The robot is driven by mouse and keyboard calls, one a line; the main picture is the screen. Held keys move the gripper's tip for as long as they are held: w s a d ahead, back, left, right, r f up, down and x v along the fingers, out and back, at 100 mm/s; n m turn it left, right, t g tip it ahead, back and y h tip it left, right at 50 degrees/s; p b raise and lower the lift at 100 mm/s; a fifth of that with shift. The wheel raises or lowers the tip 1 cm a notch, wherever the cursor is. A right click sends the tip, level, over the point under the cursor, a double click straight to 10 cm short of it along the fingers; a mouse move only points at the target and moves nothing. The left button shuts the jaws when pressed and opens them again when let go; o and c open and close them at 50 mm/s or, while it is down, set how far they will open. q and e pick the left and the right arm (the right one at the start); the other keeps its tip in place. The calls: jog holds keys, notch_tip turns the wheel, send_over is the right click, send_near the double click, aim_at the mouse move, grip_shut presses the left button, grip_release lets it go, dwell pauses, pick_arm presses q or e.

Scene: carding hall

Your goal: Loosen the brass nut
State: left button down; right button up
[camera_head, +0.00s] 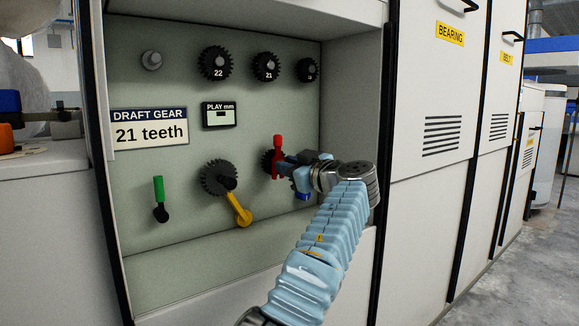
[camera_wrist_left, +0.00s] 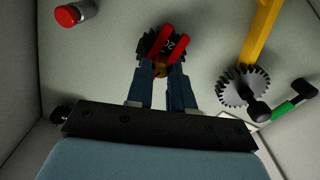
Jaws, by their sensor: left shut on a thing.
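My left gripper (camera_wrist_left: 162,66) is shut on the nut. Red bars (camera_wrist_left: 171,48) cross near the fingertips; I cannot tell what they belong to. In the head view my left gripper (camera_head: 284,162) reaches the dark gear (camera_head: 266,160) on the panel's lower right, beside an upright red bar (camera_head: 277,146). The nut is hidden there. My right gripper is not in view.
A larger grey gear (camera_head: 212,180) with a yellow lever (camera_head: 238,208) and a green-handled lever (camera_head: 158,190) are left of my gripper. Spare gears (camera_head: 216,62) hang above. A "21 teeth" sign (camera_head: 149,128) and a play gauge (camera_head: 219,114) sit between. The recess wall (camera_head: 352,100) bounds the right.

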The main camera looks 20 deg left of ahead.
pick_arm(q)
jog(key=shift+f, duration=0.15)
jog(key=c, duration=1)
grip_release()
jog(key=v, duration=1.3)
jog(key=shift+s+d, duration=0.25)
jog(key=shift+d, duration=0.05)
